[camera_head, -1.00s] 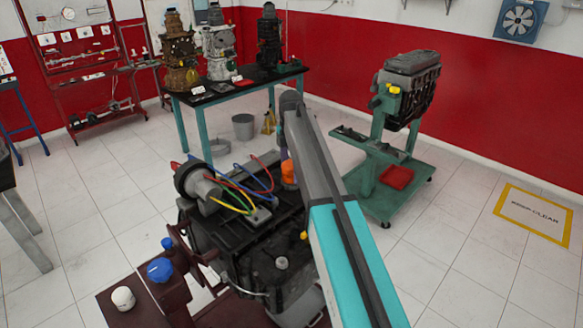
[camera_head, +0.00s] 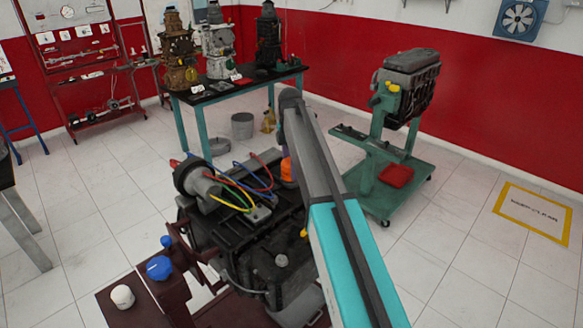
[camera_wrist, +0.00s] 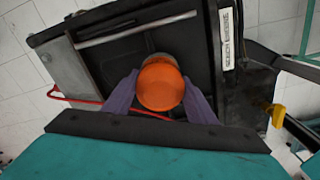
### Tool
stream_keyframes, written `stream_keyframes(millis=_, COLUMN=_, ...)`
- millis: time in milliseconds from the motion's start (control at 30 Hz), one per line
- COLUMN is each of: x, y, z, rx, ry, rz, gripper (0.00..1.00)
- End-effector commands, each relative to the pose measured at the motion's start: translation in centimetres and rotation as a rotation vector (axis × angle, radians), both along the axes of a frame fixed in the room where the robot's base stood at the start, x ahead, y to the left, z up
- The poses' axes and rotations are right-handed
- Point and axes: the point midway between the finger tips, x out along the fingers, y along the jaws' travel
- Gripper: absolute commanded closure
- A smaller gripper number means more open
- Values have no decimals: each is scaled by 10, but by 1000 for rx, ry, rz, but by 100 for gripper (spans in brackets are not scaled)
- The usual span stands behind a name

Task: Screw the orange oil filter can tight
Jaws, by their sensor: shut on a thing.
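The orange oil filter can (camera_wrist: 160,86) is seen end-on in the middle of the wrist view, against the side of the black engine (camera_wrist: 130,40). My gripper (camera_wrist: 160,95) has its two purple fingers on either side of the can, shut on it. In the head view the can (camera_head: 287,169) shows as a small orange patch beside my arm. The engine (camera_head: 230,240) sits on a dark red stand, and my arm hides part of it. The can's seat on the engine is mostly hidden behind the can.
Coloured leads (camera_head: 240,185) run over the engine top near my arm. A yellow knob (camera_wrist: 277,114) sticks out at the right in the wrist view. A green trolley (camera_head: 385,190) with another engine stands to the right. The tiled floor around is mostly clear.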

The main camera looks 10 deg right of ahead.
Motion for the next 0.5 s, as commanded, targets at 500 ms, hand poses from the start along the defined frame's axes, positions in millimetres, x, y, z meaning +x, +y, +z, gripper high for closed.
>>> stream_keyframes(millis=500, x=1, y=1, z=1, rx=2, ry=-4, rz=-279, gripper=71)
